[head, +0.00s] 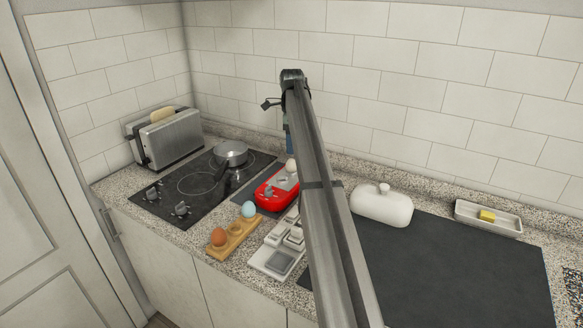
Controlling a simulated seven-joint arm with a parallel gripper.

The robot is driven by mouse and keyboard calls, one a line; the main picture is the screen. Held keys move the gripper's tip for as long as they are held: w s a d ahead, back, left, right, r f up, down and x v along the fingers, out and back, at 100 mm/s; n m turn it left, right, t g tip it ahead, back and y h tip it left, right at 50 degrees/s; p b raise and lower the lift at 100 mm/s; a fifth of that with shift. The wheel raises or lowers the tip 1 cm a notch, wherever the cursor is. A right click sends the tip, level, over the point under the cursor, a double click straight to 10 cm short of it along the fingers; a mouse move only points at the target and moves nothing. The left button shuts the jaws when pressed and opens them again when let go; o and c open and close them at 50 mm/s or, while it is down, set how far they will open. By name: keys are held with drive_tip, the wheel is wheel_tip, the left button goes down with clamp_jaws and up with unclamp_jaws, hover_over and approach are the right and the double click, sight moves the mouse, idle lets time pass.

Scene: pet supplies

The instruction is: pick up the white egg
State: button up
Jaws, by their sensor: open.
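The white egg (291,165) sits at the back end of a red device (272,192) with a grey top, left of my arm. Its right side is close to the arm's edge in the picture. My gripper (267,104) shows only as a small dark shape at the far end of my arm, above the egg in the picture. It looks open and apart from the egg. My arm hides part of this area, and the fingertips are not clear. A brown egg (218,236) and a pale blue egg (248,209) sit in a wooden holder (236,243).
A black cooktop (160,205) with a metal pot (231,153) and a toaster (166,138) are at left. A grey-white tray (270,263) is in front. A white lidded dish (381,205), a dark mat (450,268) and a dish with a yellow block (487,216) are at right.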

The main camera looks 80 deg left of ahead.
sight(292, 162)
drive_tip(key=shift+d+f, duration=0.2)
drive_tip(key=shift+f, duration=3.95)
drive_tip(key=c, duration=1.2)
